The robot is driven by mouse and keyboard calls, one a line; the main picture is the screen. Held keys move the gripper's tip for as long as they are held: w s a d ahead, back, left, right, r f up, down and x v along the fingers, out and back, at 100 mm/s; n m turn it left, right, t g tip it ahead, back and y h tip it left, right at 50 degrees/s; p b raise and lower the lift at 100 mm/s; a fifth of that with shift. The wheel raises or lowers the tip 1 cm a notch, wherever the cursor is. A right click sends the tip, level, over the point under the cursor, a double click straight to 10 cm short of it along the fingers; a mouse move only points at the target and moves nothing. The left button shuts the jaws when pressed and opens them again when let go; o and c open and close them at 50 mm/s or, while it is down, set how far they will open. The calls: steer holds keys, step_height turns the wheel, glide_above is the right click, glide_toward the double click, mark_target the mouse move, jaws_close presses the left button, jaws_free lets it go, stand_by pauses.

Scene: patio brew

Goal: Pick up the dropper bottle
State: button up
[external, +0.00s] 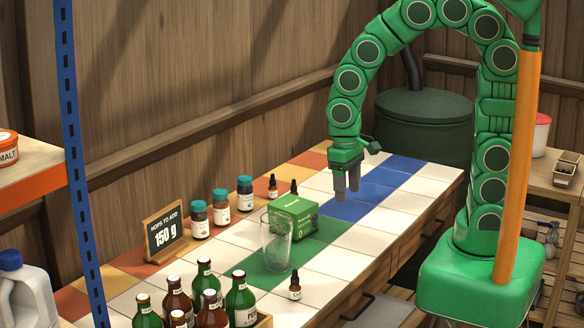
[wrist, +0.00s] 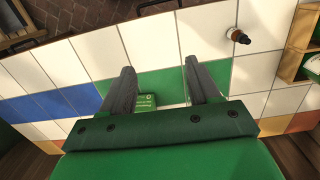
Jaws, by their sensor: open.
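A small brown dropper bottle (external: 295,288) with a white label and black cap stands alone on the white tiles near the counter's front edge. In the wrist view a dropper bottle (wrist: 236,34) appears at upper right, beyond and outside my fingers. Two more dropper bottles, one at left (external: 272,188) and one at right (external: 294,188), stand at the back; the right one is partly hidden behind the green box. My gripper (external: 347,194) is open and empty, pointing down above the blue and white tiles. Its fingers also show in the wrist view (wrist: 161,78).
A green box (external: 293,216) stands between my gripper and the front dropper bottle, with a clear glass (external: 275,245) beside it. Several beer bottles (external: 240,299), teal-capped jars (external: 221,207) and a hops sign (external: 163,235) crowd the left.

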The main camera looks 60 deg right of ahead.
steer(key=w+a+f, duration=0.3)
steer(key=a+f, duration=0.3)
steer(key=a, duration=0.2)
glide_above(296, 278)
steer(key=shift+t, duration=0.4)
steer(key=f, duration=0.6)
steer(key=shift+d+f, duration=0.35)
steer(key=shift+f, duration=1.3)
steer(key=shift+w+a+f, duration=0.1)
steer(key=shift+w+f, duration=0.1)
steer(key=shift+f, duration=0.9)
steer(key=shift+w+f, duration=0.1)
steer(key=shift+f, duration=1.5)
jaws_close()
